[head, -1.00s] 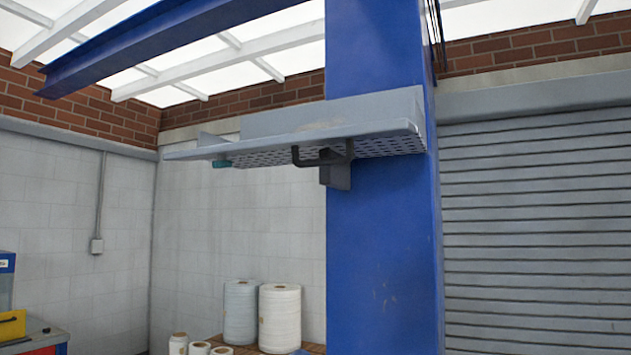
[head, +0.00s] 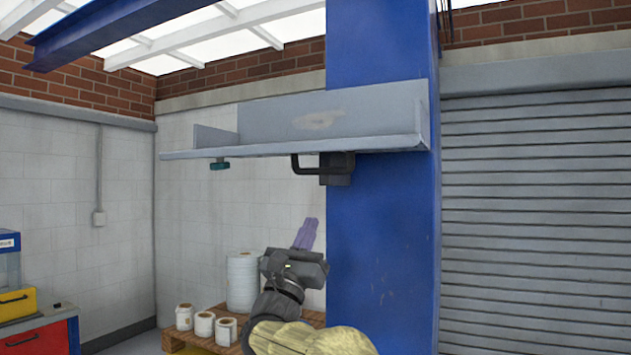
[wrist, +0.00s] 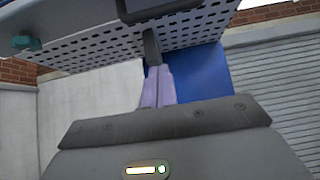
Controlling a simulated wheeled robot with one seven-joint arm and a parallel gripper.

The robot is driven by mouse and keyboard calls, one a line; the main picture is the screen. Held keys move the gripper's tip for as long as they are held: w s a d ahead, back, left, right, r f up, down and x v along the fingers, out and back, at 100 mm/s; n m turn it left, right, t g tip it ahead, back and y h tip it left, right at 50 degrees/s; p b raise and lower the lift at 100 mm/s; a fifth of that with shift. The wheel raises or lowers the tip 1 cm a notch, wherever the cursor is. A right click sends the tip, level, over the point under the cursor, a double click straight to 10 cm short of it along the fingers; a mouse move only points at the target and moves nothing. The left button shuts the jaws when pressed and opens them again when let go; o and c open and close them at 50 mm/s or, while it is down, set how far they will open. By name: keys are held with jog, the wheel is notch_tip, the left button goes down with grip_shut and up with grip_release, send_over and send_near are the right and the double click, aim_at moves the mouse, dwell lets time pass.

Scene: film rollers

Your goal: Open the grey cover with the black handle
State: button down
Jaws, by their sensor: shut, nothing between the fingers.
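The grey cover (head: 360,115) stands out level from the blue column, like a shelf with raised edges. Its black handle (head: 323,168) hangs below the front edge. My gripper (head: 307,232) is below the handle, pointing up, with its purple fingers together and empty. The fingers are apart from the handle. In the wrist view, the shut fingers (wrist: 158,87) point up at the perforated underside of the cover (wrist: 92,52). The handle (wrist: 165,12) crosses the top of that view, partly cut off. A dark part lies behind the fingertips; I cannot tell if they touch it.
The blue column (head: 385,240) stands just right of my gripper. A teal knob (head: 219,165) hangs under the cover's left end. White rolls (head: 242,280) stand on a wooden pallet below. A red and yellow cabinet is at far left.

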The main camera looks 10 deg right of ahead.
notch_tip(320, 180, up, 9)
jog(key=w+d+p, duration=0.2)
jog(key=p, duration=0.5)
jog(key=shift+w, duration=0.35)
jog(key=shift+a+f, duration=0.1)
